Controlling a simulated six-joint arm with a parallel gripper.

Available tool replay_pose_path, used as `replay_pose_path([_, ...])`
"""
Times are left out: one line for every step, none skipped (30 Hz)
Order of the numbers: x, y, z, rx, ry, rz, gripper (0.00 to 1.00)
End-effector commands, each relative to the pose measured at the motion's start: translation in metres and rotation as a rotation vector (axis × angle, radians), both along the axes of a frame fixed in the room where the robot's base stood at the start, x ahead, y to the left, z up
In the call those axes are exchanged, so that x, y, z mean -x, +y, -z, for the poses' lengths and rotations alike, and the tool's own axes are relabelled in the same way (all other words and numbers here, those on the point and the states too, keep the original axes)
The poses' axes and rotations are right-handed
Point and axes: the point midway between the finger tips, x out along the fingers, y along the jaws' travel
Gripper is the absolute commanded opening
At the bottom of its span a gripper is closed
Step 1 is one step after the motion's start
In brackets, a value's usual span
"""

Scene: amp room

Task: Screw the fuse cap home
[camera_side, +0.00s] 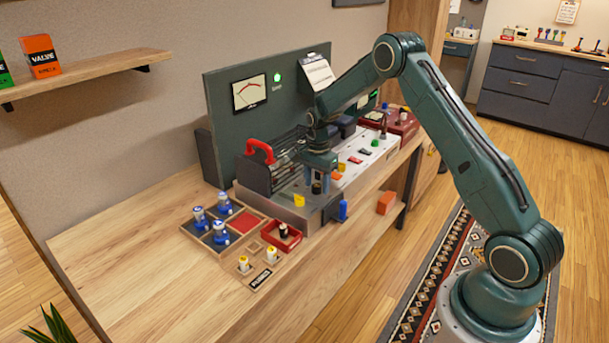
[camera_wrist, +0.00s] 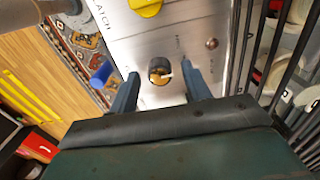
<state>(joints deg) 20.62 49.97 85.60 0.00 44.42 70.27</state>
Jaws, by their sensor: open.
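My gripper (camera_side: 318,182) is open over the grey amp chassis (camera_side: 298,200), pointing down. In the wrist view its two blue fingers (camera_wrist: 160,88) stand on either side of a round black fitting with a brass-coloured middle (camera_wrist: 160,70). A small pale mark shows in it; I cannot tell whether this is the fuse cap or the open holder. The fingers appear apart from it. The fitting also shows in the side view as a dark cylinder (camera_side: 316,188) under my gripper.
A yellow knob (camera_side: 299,201) and blue lever (camera_side: 342,210) are near my gripper. A red-handled cage (camera_side: 262,172) stands left. The bench's left end is clear.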

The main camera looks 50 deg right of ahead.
Motion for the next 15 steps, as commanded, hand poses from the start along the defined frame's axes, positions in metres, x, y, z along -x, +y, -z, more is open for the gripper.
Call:
replay_pose_path([0.0, 0.0, -0.002, 0.0, -0.001, 0.0, 0.48])
replay_pose_path([0.0, 0.0, -0.003, 0.0, -0.001, 0.0, 0.48])
replay_pose_path([0.0, 0.0, -0.005, 0.001, -0.002, 0.0, 0.48])
replay_pose_path([0.0, 0.0, -0.007, 0.001, -0.002, 0.0, 0.48])
replay_pose_path([0.0, 0.0, -0.009, 0.001, -0.002, 0.0, 0.48])
replay_pose_path([0.0, 0.0, -0.012, 0.001, -0.001, 0.0, 0.48])
replay_pose_path([0.0, 0.0, -0.015, 0.001, -0.001, 0.0, 0.48])
replay_pose_path([-0.001, 0.0, -0.018, 0.001, -0.002, 0.0, 0.48])
replay_pose_path([-0.001, 0.0, -0.023, 0.001, -0.003, 0.0, 0.48])
replay_pose_path([-0.001, 0.0, -0.027, 0.001, -0.004, 0.0, 0.48])
replay_pose_path([0.0, 0.0, -0.031, 0.001, -0.003, 0.0, 0.48])
replay_pose_path([-0.001, 0.0, -0.037, 0.001, -0.004, 0.0, 0.48])
replay_pose_path([-0.001, 0.0, -0.041, 0.002, -0.004, 0.0, 0.48])
replay_pose_path([-0.001, 0.0, -0.047, 0.001, -0.004, 0.0, 0.48])
replay_pose_path([-0.001, 0.0, -0.053, 0.002, -0.005, 0.0, 0.48])
